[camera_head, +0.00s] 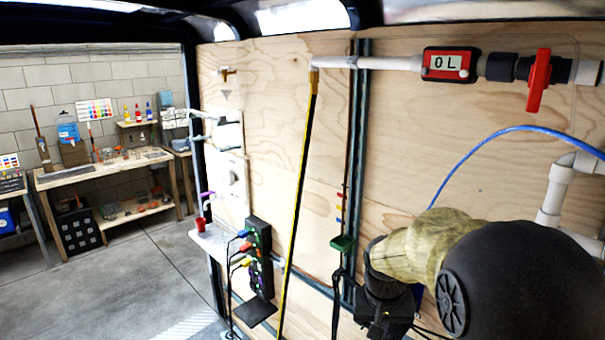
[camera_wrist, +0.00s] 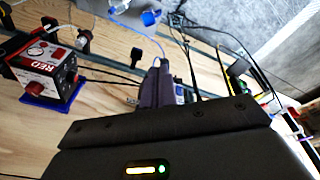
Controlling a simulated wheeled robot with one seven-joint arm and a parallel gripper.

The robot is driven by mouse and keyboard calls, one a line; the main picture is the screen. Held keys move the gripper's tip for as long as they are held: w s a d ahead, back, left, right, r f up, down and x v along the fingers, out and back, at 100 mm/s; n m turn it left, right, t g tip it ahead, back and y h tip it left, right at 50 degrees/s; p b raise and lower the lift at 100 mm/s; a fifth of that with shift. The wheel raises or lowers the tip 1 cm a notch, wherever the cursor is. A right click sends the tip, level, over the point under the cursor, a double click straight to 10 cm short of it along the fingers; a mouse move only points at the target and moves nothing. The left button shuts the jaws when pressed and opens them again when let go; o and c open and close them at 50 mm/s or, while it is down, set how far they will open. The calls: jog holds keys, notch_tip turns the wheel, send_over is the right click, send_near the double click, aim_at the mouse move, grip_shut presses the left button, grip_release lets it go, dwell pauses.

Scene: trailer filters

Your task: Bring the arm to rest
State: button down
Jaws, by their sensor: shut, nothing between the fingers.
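My arm (camera_head: 430,245) enters the head view at the lower right, with a large black joint and a tan sleeve in front of the plywood wall. Its dark wrist end hangs down at the bottom edge, and the fingertips cannot be made out there. In the wrist view the dark gripper body fills the bottom, with a yellow and a green light on it. My gripper (camera_wrist: 160,68) shows beyond it as two dark fingers close together, shut and empty.
A red-and-black box (camera_wrist: 45,75) marked RED sits on a blue base in the wrist view. The plywood wall (camera_head: 260,150) carries white piping, a red-handled valve (camera_head: 538,80), a blue hose (camera_head: 480,148) and a yellow-black pole (camera_head: 298,200). Open floor (camera_head: 140,280) lies left, before a workbench (camera_head: 105,172).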

jog(key=s+f+n+y, duration=0.1)
jog(key=s+f, duration=0.4)
jog(key=s, duration=0.7)
jog(key=shift+s+a+f+n+t, duration=0.2)
jog(key=shift+a+f+n+t, duration=0.15)
jog(key=shift+n+t, duration=0.05)
